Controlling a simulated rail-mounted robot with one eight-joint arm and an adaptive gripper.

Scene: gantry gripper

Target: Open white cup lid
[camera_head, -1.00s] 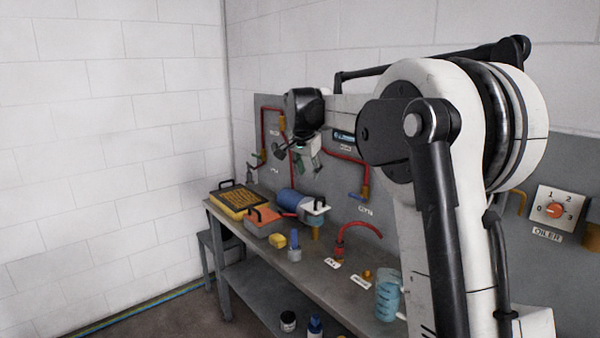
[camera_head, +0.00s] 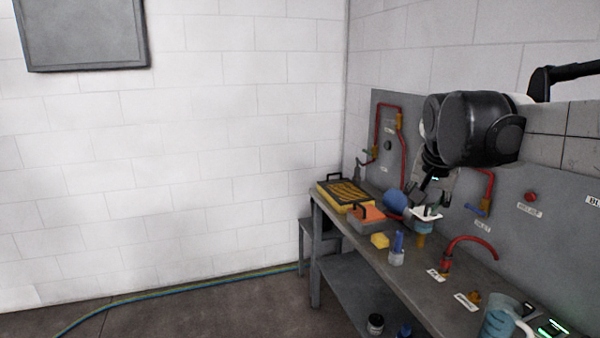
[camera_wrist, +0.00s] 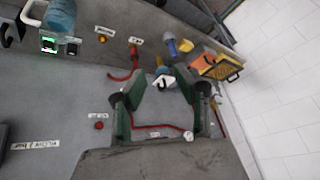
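The white cup lid (camera_head: 428,214) sits flat on a small blue cup (camera_head: 423,227) with a brass-coloured base, toward the far part of the grey bench. In the wrist view the lid (camera_wrist: 166,81) shows white between the fingertips, with the blue of the cup beyond it. My gripper (camera_head: 430,192) is pointed down just over the lid in the head view. In the wrist view my gripper (camera_wrist: 161,77) has its two green fingers spread apart, on either side of the lid. Whether a finger touches the lid cannot be told.
A red curved pipe (camera_head: 470,241) and a blue jug (camera_head: 497,325) are to the right.

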